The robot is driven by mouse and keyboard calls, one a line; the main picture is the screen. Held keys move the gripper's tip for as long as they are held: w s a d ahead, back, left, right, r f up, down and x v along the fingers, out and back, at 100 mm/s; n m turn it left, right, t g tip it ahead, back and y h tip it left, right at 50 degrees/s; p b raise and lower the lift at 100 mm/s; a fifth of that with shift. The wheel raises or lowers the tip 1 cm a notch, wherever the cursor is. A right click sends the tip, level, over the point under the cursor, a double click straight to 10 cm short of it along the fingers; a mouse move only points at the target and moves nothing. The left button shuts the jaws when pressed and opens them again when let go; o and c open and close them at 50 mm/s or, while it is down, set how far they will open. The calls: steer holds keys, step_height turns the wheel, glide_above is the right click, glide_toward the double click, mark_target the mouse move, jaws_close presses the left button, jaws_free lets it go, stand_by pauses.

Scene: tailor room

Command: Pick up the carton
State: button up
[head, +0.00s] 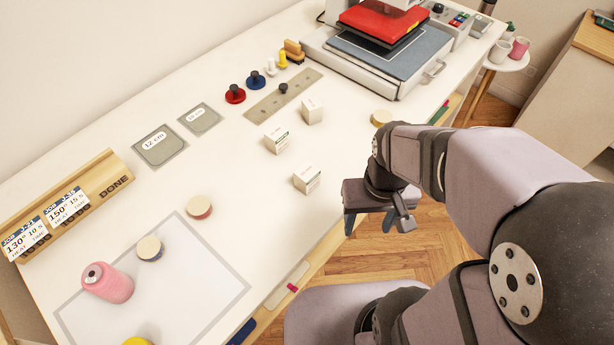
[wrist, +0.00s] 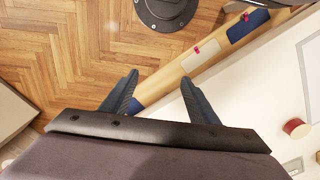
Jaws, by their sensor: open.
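Three small white cartons stand on the white table in the head view: one at the back (head: 313,111), one in the middle (head: 277,138) and one nearest the front edge (head: 307,179). Each has printing on it. My gripper (head: 368,232) is off the table's front edge, to the right of the nearest carton and apart from it. In the wrist view my gripper (wrist: 158,85) has its fingers spread, with nothing between them but floor and the table edge. No carton shows clearly in the wrist view.
A heat press (head: 375,55) stands at the back right. A pink thread cone (head: 108,283), several round spools (head: 199,207) and a wooden sign rack (head: 80,205) are at the left. A ruler plate (head: 270,103) and coloured stamps lie behind the cartons. Table around the nearest carton is clear.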

step_height(320, 180, up, 5)
steer(key=n+t+h+p, duration=0.8)
steer(key=n+t+h, duration=0.15)
steer(key=n, duration=1.65)
glide_above(306, 174)
steer(key=s+a, duration=0.1)
steer(key=s, duration=0.1)
steer(key=shift+n+h, duration=0.25)
steer(key=shift+n, duration=0.05)
steer(key=f, duration=0.4)
steer(key=shift+w+a, duration=0.3)
steer(key=shift+w, duration=0.05)
steer(key=shift+f, duration=0.65)
steer(key=shift+w+d+f+p, duration=0.2)
steer(key=shift+w+d+p, duration=0.15)
steer(key=shift+w+d, duration=0.15)
steer(key=shift+a+f+p+x, duration=0.15)
steer(key=shift+p+x, duration=0.35)
steer(key=shift+x, duration=0.5)
steer(key=shift+f+p+x, duration=0.25)
steer(key=shift+p+x, duration=0.3)
steer(key=shift+x, duration=0.45)
steer(key=shift+a+f+p+x, duration=0.1)
steer(key=shift+f+p+x, duration=0.1)
steer(key=shift+p+x, duration=0.55)
steer(key=shift+d, duration=0.15)
steer(key=c, duration=1.2)
